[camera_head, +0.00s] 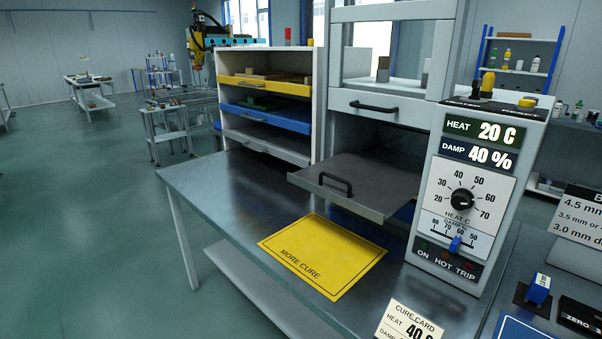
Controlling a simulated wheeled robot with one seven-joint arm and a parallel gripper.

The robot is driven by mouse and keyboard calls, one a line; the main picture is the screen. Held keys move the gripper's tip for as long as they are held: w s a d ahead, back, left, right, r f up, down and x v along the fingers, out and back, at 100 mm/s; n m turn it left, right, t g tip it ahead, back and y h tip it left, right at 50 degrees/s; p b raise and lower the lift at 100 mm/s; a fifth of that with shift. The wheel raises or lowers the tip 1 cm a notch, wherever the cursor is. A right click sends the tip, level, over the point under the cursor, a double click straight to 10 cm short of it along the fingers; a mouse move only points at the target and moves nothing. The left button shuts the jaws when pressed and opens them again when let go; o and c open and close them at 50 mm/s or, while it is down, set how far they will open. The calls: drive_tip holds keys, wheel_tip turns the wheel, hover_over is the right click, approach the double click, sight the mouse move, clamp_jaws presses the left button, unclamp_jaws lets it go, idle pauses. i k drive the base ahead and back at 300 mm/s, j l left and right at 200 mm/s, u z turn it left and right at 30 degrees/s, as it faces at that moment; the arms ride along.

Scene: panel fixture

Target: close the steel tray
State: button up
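A flat dark-grey metal tray (375,190) sticks well out of the front of the cabinet (395,112), above the bench. A black bar handle (335,184) is on its front edge. In the rack to the left, a light-grey tray (268,149) is in the lowest visible slot, under a blue tray (262,117) and a yellow tray (264,85). The rack trays stick out only slightly. Both grey trays look like metal; the cabinet's tray stands clearly open. The back of that tray is hidden inside the cabinet. My gripper is not in view.
A control box (470,190) with dial and blue slider stands right of the open tray. A yellow "MORE CURE" mat (322,255) lies flat on the steel bench (215,190). A cure card (408,322) is at the front. Floor at left is clear.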

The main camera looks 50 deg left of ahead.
sight(374, 190)
drive_tip(key=i+u, duration=0.2)
drive_tip(key=u, duration=0.25)
drive_tip(key=i+l+u, duration=0.1)
drive_tip(key=u, duration=0.4)
drive_tip(key=i+l+u, duration=0.2)
drive_tip(key=u, duration=0.25)
drive_tip(key=i+l+u, duration=0.1)
drive_tip(key=i+l, duration=0.35)
drive_tip(key=l, duration=0.25)
drive_tip(key=i+l+u, duration=0.15)
drive_tip(key=i+l, duration=0.1)
drive_tip(key=l, duration=0.05)
